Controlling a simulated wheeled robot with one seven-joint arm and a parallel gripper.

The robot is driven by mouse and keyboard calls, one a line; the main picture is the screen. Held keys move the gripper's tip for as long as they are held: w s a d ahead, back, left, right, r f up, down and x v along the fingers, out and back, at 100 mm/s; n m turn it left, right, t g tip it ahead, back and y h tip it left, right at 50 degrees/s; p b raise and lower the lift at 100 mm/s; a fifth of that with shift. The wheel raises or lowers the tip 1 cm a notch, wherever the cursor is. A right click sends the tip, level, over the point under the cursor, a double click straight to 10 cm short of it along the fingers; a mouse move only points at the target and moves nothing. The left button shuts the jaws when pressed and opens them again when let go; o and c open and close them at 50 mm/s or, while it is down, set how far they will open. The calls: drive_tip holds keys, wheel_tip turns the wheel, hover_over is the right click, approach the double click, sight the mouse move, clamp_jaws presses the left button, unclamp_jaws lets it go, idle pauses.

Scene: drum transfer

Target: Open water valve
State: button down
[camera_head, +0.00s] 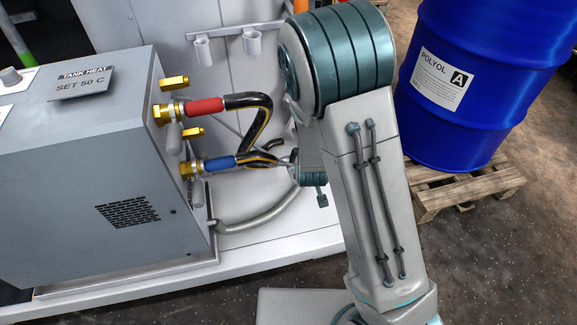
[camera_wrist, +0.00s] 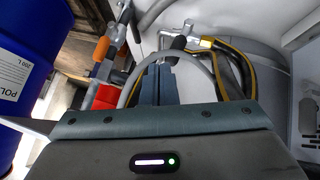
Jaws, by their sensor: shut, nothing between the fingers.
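The grey TANK HEAT unit (camera_head: 75,165) stands at the left in the head view. Two brass valves project from its right side, each with a yellow piece above it. The upper valve (camera_head: 162,113) joins a red hose sleeve (camera_head: 205,106); the lower valve (camera_head: 188,168) joins a blue hose sleeve (camera_head: 220,163). My gripper (camera_head: 291,157) is to the right of the sleeves by the black hoses, partly hidden by my arm. In the wrist view my gripper (camera_wrist: 158,78) has its fingers together and empty, close to a curved grey line and black, yellow-striped hoses (camera_wrist: 232,62).
A blue POLYOL drum (camera_head: 470,80) stands on a wooden pallet (camera_head: 470,185) at the right. Grey holders (camera_head: 203,48) are on the panel behind. A grey conduit (camera_head: 265,218) runs low beside the unit. Dark floor is clear at the front right.

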drive_tip(key=a+f+n+t+y+b, duration=0.45)
drive_tip(key=a+f+n+t, duration=0.4)
drive_tip(key=f+n, duration=0.4)
drive_tip(key=w+d+b, duration=0.2)
drive_tip(key=w+b, duration=0.2)
drive_tip(key=w, duration=0.6)
drive_tip(key=shift+w+d+n+t, duration=0.15)
drive_tip(key=shift+w+n+t, duration=0.1)
drive_tip(key=shift+n+t, duration=0.2)
drive_tip(key=shift+r, duration=0.15)
